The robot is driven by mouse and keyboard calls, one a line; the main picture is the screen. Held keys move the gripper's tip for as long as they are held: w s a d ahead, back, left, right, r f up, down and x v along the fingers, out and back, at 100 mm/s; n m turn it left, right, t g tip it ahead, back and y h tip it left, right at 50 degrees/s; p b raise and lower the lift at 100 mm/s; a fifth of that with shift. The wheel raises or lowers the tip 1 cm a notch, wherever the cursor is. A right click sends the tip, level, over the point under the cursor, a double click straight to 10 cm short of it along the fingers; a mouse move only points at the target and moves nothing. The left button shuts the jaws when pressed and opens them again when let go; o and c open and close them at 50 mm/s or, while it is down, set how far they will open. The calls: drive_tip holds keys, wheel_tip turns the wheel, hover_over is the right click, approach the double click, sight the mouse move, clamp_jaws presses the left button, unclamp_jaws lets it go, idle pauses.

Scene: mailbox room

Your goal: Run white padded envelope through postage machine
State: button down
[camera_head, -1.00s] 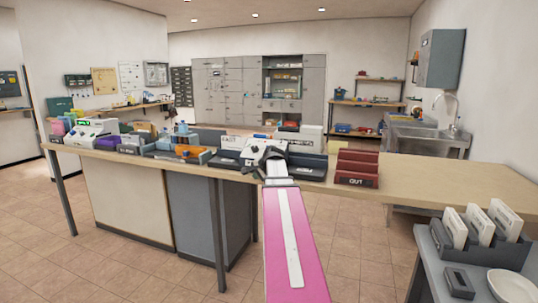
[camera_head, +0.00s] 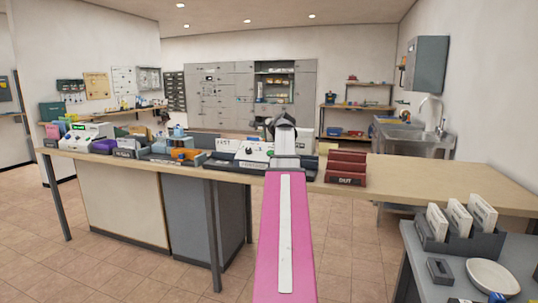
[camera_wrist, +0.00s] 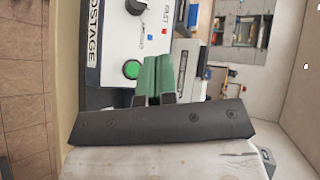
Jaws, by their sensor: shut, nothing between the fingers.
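The postage machine (camera_head: 257,151) is a white unit with a dark knob on the counter, just left of my arm in the head view. In the wrist view its white face (camera_wrist: 118,25) shows a POSTAGE label, a round green button (camera_wrist: 132,69), a dark knob and small coloured marks. My gripper (camera_wrist: 158,72) has green fingers that are shut and empty, just right of the green button in that view. Whether they touch the machine cannot be told. My gripper's end (camera_head: 283,128) is raised above the counter. I cannot pick out the white padded envelope in either view.
A dark red OUT tray (camera_head: 345,168) stands right of my arm on the long counter (camera_head: 440,182). Bins and another white device (camera_head: 85,133) fill the left side. A side table at lower right holds a grey rack (camera_head: 465,238) of white items and a plate (camera_head: 493,275).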

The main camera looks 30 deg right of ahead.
sight(270, 152)
drive_tip(key=shift+w+d+f, duration=0.55)
drive_tip(key=shift+d+f, duration=0.05)
drive_tip(key=shift+f, duration=0.65)
drive_tip(key=shift+w+d+f, duration=0.5)
drive_tip(key=shift+d+f, duration=0.15)
drive_tip(key=shift+f, duration=0.55)
drive_tip(key=shift+w+d+f, duration=0.55)
drive_tip(key=shift+d+f, duration=0.05)
drive_tip(key=shift+f, duration=0.65)
drive_tip(key=shift+d+f, duration=0.1)
drive_tip(key=shift+w+d+f, duration=0.1)
drive_tip(key=shift+w+f, duration=0.1)
drive_tip(key=shift+f, duration=0.05)
